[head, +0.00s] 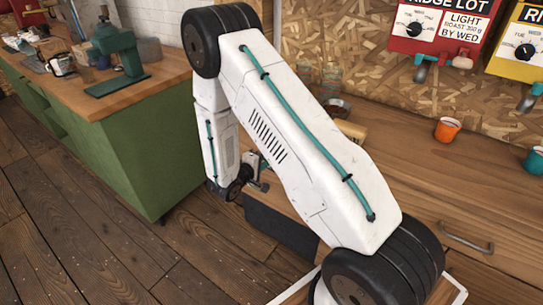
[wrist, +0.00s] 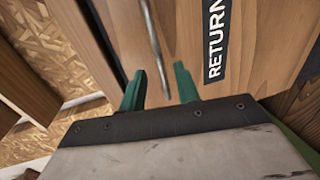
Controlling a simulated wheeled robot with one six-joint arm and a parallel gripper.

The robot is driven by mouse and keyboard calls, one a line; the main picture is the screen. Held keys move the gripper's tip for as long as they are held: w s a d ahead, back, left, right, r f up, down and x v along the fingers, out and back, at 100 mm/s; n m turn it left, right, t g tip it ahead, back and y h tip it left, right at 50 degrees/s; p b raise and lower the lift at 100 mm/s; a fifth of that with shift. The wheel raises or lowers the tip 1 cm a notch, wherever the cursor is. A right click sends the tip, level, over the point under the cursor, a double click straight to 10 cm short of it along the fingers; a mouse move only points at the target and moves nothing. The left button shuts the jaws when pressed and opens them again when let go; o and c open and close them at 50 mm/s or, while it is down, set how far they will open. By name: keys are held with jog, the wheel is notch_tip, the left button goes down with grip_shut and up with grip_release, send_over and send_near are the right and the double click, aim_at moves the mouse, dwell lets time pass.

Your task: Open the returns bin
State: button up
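The returns bin shows in the wrist view as a wooden front (wrist: 255,40) with a dark label (wrist: 215,45) whose readable letters are "RETURN". A thin metal bar handle (wrist: 152,35) stands off this front, beside the label. My gripper (wrist: 160,88) has two green fingers spread apart, with nothing held. The handle's end appears in the gap between the fingertips; I cannot tell whether it is deep enough to be between them. In the head view my gripper (head: 256,176) is partly hidden behind my arm, low by the wooden counter's left end, and the label is not visible.
A dark grey panel (head: 282,228) is below my gripper. A green cabinet (head: 150,155) stands left; wooden floor (head: 90,250) between is clear.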

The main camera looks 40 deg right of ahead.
jog(key=x, duration=0.3)
jog(key=shift+w+d, duration=0.15)
jog(key=shift+d, duration=0.15)
